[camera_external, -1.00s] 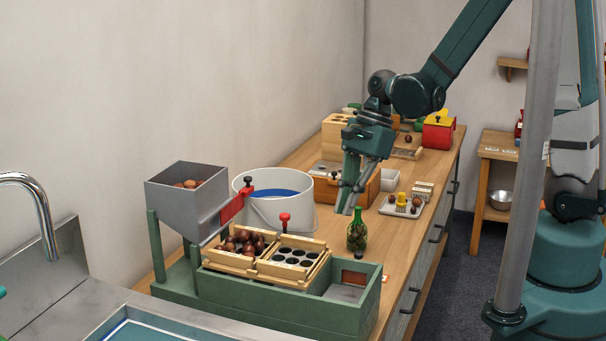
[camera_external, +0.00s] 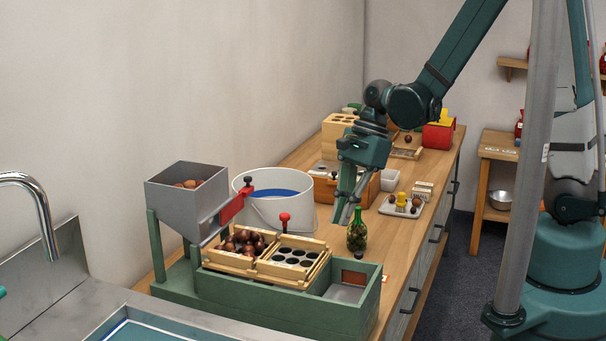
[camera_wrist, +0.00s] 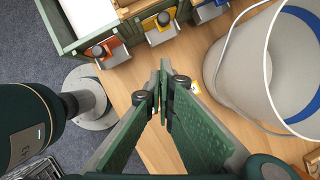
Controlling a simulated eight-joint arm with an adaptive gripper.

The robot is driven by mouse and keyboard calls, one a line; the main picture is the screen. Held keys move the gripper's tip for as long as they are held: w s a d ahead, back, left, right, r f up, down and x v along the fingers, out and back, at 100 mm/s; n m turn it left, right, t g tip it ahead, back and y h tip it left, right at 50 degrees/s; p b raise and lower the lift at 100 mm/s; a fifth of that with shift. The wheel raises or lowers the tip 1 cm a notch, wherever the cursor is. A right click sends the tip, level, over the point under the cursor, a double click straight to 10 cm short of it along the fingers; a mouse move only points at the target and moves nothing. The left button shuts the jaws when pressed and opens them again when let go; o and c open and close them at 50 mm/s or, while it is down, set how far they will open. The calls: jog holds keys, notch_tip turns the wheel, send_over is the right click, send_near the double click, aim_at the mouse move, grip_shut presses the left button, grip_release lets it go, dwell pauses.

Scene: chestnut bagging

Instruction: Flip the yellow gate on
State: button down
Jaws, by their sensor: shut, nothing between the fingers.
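In the wrist view, the yellow gate (camera_wrist: 152,24) is an orange-yellow plate with a dark round knob, on the side of a green box at the top. A grey metal tray juts out below it. It sits between a red gate (camera_wrist: 97,52) and a blue gate (camera_wrist: 207,13) of the same kind. In the external view my gripper (camera_external: 342,220) points down above the wooden counter.
A white bucket (camera_wrist: 238,75) with a blue inside stands close on the right in the wrist view. Bare counter lies between gripper and gates.

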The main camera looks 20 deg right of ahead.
jog(key=s+a+f+b, duration=0.1)
jog(key=s+a+f, duration=0.1)
jog(key=a+f, duration=0.2)
jog(key=shift+a+f, duration=0.35)
jog(key=shift+a, duration=0.55)
dwell(0.4)
jog(key=shift+w+r+p, duration=0.1)
jog(key=shift+r+p, duration=0.55)
jog(key=shift+r, duration=1.25)
